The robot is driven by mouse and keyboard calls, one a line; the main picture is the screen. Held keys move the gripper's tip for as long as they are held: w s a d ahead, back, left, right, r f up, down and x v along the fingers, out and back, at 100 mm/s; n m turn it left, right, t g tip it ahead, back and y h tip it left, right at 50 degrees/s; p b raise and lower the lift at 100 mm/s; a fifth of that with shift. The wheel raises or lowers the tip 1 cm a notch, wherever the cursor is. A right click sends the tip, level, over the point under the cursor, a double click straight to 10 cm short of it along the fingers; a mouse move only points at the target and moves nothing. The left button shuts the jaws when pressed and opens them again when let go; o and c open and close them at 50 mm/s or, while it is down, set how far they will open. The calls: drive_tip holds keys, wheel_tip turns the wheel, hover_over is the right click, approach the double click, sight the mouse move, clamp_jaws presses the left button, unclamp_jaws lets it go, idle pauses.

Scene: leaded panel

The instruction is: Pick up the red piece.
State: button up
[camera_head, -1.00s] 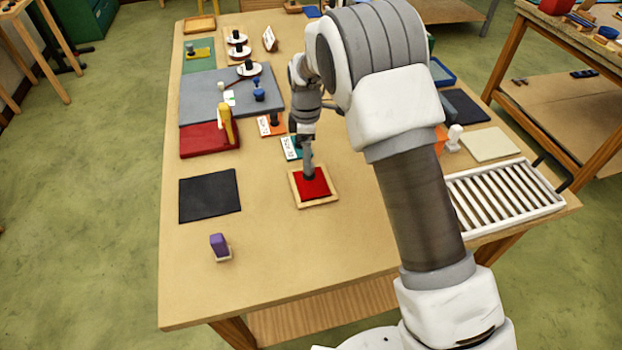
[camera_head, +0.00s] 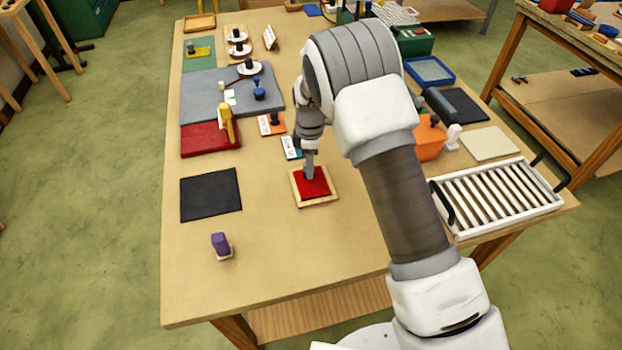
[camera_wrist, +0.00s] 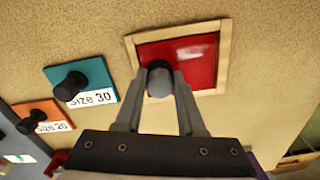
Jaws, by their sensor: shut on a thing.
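The red piece (camera_head: 318,187) is a flat glossy square lying within a light wooden frame (camera_head: 331,200) on the table. It also shows in the wrist view (camera_wrist: 200,55), framed by pale wood (camera_wrist: 226,50). A dark, rounded knob (camera_wrist: 159,70) stands on the red piece. My gripper (camera_head: 310,172) is right over the piece, its fingers closed on the knob from both sides. The fingers hide part of the red piece and the near side of the frame in the wrist view. I cannot tell whether the piece is raised at all.
Teal (camera_wrist: 85,78) and orange (camera_wrist: 38,118) plates with knobs and size labels lie close by. A black mat (camera_head: 210,194), a purple block (camera_head: 220,243) and a red pad (camera_head: 205,140) are to the left. A slatted rack (camera_head: 500,200) is at right.

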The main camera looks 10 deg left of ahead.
clamp_jaws()
drive_tip(key=shift+r, duration=0.15)
drive_tip(key=shift+r, duration=0.6)
drive_tip(key=r, duration=0.2)
drive_tip(key=r+b, duration=0.1)
drive_tip(key=shift+d, duration=0.25)
drive_tip(key=s+d+r+b, duration=0.1)
drive_tip(key=s+d+r, duration=0.2)
drive_tip(key=d+r, duration=0.3)
drive_tip(key=d, duration=0.4)
drive_tip(key=shift+s+d+r+b, duration=0.15)
drive_tip(key=shift+d+r+b, duration=0.1)
drive_tip(key=shift+d+b, duration=0.15)
